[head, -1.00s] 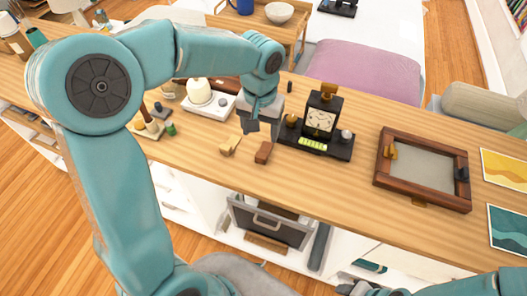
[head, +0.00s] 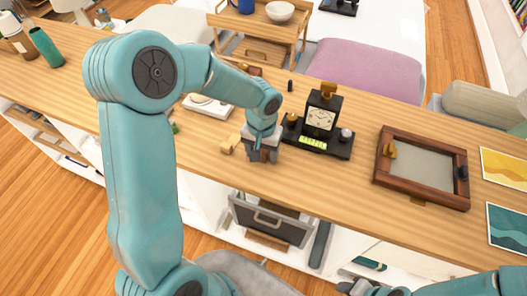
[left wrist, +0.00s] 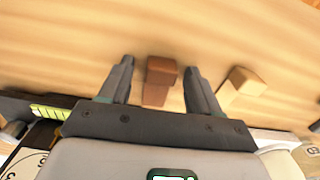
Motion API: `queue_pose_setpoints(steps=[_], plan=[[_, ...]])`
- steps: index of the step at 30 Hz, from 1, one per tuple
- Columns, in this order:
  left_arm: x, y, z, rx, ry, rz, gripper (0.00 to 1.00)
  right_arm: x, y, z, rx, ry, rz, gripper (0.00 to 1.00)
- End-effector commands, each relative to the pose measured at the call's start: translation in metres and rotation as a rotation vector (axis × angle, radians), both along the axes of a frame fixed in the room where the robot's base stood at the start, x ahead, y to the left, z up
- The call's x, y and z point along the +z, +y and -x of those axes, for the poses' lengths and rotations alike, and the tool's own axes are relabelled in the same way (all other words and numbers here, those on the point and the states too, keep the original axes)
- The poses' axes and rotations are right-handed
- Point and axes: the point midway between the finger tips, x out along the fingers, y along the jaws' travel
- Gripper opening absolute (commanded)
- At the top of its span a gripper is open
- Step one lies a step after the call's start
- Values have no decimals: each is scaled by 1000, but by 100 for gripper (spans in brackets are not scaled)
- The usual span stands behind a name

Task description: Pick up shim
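A small dark brown wooden block (left wrist: 160,82), stepped or L-shaped, lies on the wooden counter. A pale wooden block (head: 230,144) of similar shape lies just left of it in the head view; it shows to the right in the left wrist view (left wrist: 240,88). I cannot tell for sure which is the shim. My left gripper (head: 262,156) points down over the brown block and mostly hides it in the head view. In the left wrist view its fingers (left wrist: 158,68) are open, one on each side of the brown block, with gaps visible. My right gripper (head: 362,288) shows only partly at the bottom edge.
A black clock stand (head: 319,120) stands close right of my left gripper. A brown framed tray (head: 422,168) lies farther right. A white-based item (head: 207,106) is behind to the left. The counter (head: 330,178) is clear in front of the clock.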

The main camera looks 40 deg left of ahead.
Motion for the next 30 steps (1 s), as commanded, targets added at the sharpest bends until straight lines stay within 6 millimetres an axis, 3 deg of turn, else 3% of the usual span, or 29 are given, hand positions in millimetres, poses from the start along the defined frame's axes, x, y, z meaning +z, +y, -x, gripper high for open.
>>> queue_pose_setpoints(steps=[1, 5, 14, 20, 25, 30], plan=[[0, 0, 0, 0, 0, 0, 48, 0, 0, 0, 0, 0, 0, 43], [0, 0, 0, 0, 0, 0, 5, 0, 0, 0, 0, 0, 0, 43], [1, 0, 0, 0, 0, 0, 5, 0, 0, 0, 0, 0, 0, 43], [13, 0, -1, 0, -3, -1, 5, 0, 0, 0, 0, 0, 0, 43], [47, 0, -2, 0, -8, -1, 5, -1, 0, 0, 0, 0, 0, 43], [101, 0, -2, 0, -9, 0, 5, -1, 0, 0, 0, 0, 0, 43]])
